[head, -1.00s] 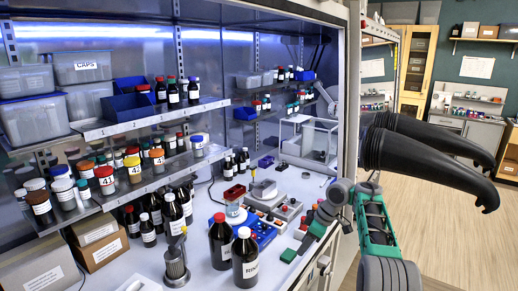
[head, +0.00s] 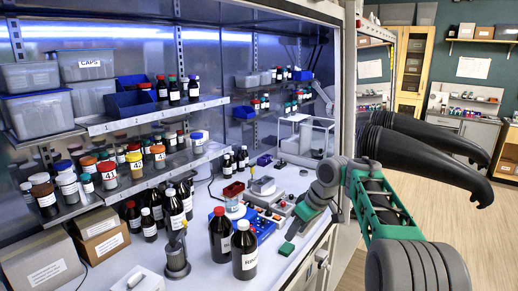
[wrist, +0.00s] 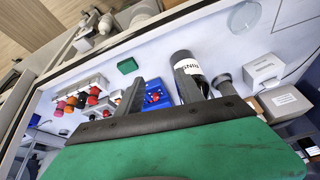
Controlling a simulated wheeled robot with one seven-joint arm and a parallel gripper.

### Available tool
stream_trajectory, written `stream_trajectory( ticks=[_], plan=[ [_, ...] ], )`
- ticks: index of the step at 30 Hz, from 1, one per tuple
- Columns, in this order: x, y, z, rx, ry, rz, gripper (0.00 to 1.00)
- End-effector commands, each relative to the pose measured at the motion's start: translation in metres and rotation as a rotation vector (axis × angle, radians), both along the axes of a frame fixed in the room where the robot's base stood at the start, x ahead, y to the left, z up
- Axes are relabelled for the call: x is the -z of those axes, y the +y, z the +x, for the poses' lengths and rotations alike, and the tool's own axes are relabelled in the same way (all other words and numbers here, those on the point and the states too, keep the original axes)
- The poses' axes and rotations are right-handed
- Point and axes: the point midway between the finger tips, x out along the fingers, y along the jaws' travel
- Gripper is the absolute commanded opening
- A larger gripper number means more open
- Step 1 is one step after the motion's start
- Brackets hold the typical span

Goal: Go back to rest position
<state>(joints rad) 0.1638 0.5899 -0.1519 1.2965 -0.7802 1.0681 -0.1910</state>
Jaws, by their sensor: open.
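My gripper (wrist: 160,84) is open and empty, with its two dark fingers spread apart in the wrist view. In the head view it (head: 294,232) is over the front right part of the white bench (head: 196,262), inside the open cabinet, pointing down and left. My arm reaches in from the right past the cabinet's frame. A small green block (head: 287,249) lies on the bench just below the gripper, apart from it; it also shows in the wrist view (wrist: 128,66).
Bottle shelves (head: 150,180) line the left. Two black gloves (head: 430,150) jut out at right. Open floor (head: 470,230) lies at right.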

Motion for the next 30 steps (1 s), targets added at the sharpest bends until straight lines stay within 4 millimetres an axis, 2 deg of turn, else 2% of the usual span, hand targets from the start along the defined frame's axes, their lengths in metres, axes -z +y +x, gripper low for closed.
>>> stream_trajectory(
  ticks=[1, 4, 8, 11, 12, 15, 18, 22, 30],
  plan=[
    [-0.011, 0.005, -0.017, 0.048, -0.002, 0.002, 0.44],
    [-0.024, 0.010, -0.058, 0.177, 0.003, 0.004, 0.44],
    [-0.025, 0.008, -0.122, 0.350, 0.006, 0.002, 0.44],
    [-0.012, 0.001, -0.176, 0.481, 0.004, -0.005, 0.44],
    [-0.003, -0.003, -0.198, 0.534, 0.003, -0.009, 0.44],
    [0.022, -0.016, -0.246, 0.652, -0.003, -0.019, 0.44],
    [0.045, -0.029, -0.281, 0.738, -0.009, -0.031, 0.44],
    [0.059, -0.039, -0.300, 0.790, -0.014, -0.038, 0.44],
    [0.060, -0.040, -0.301, 0.795, -0.012, -0.040, 0.44]
  ],
)
